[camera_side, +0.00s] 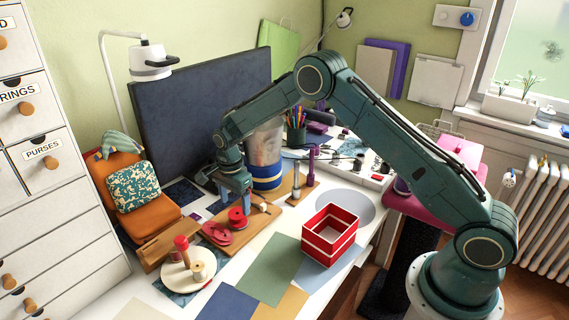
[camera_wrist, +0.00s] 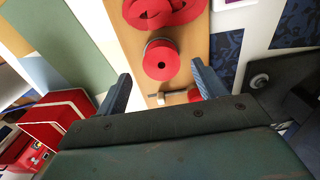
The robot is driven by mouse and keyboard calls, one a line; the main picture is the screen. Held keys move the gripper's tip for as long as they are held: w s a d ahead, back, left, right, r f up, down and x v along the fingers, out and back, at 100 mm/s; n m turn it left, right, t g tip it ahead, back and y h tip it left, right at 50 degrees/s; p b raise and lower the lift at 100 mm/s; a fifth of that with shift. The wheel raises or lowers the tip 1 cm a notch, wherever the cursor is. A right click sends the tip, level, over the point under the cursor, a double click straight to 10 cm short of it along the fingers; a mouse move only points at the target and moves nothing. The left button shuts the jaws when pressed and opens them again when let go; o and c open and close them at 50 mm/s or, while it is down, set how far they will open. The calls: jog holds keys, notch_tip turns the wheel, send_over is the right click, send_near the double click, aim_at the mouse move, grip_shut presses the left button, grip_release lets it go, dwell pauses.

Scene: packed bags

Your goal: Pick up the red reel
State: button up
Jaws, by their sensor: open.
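The red reel (camera_side: 237,217) stands on a wooden board (camera_side: 250,222) on the table. In the wrist view the red reel (camera_wrist: 161,60) shows from above, with a dark hole in its middle. My gripper (camera_side: 237,200) points down close above the reel in the side view. In the wrist view my gripper (camera_wrist: 161,73) is open, with one blue finger to each side and the reel between and just beyond the tips. Nothing is held. I cannot tell the exact gap between fingertips and reel.
Flat red loops (camera_wrist: 165,12) lie beside the reel, and a small red-handled tool (camera_wrist: 175,97) lies on its other side. A red box (camera_side: 328,237) stands to the right. A round stand with spools (camera_side: 190,268) is at front left.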

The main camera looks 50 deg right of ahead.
aim_at(236, 214)
jog(key=shift+f, duration=0.3)
jog(key=shift+f, duration=2.5)
jog(key=shift+c, duration=0.4)
jog(key=c, duration=1)
